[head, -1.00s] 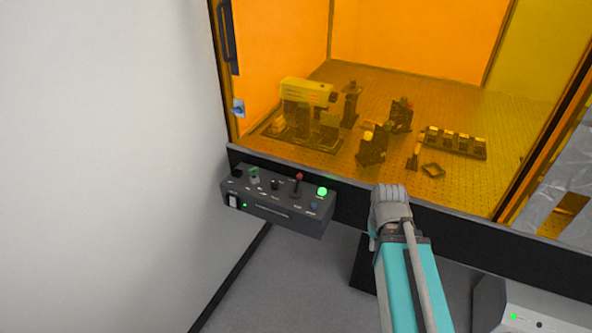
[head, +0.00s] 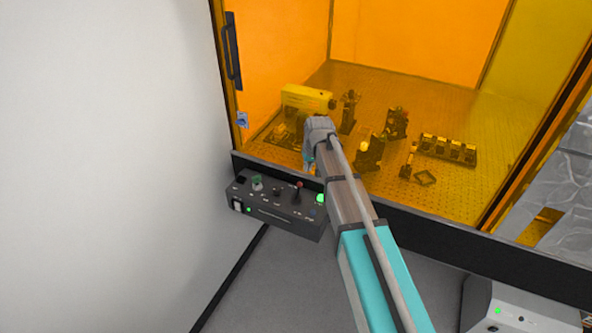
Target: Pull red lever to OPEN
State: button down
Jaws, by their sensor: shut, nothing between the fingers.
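The lever's labels are too small to read. The end of my arm (head: 320,128) is above and a little right of the lever in the head view, with a gap between them in the picture.
The box also carries a green-marked switch (head: 257,183), a lit green button (head: 319,198) and a white rocker (head: 237,205). Behind amber panels, optics (head: 368,155) stand on a perforated table. A white wall (head: 100,160) is at left; a grey unit (head: 520,310) is at lower right.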

aim_at(298, 191)
jog(key=shift+w+a+r, duration=0.25)
jog(key=shift+w+a, duration=0.1)
jog(key=shift+a, duration=0.2)
jog(key=shift+w+a+r, duration=0.2)
jog(key=shift+w+a, duration=0.15)
jog(key=shift+a, duration=0.15)
jog(key=shift+f, duration=0.15)
jog(key=b+x, duration=0.9)
jog(key=shift+w+a+f, duration=0.1)
jog(key=shift+w+f, duration=0.05)
jog(key=shift+f, duration=0.2)
dwell(0.4)
jog(key=shift+s+r, duration=0.1)
jog(key=shift+s, duration=0.1)
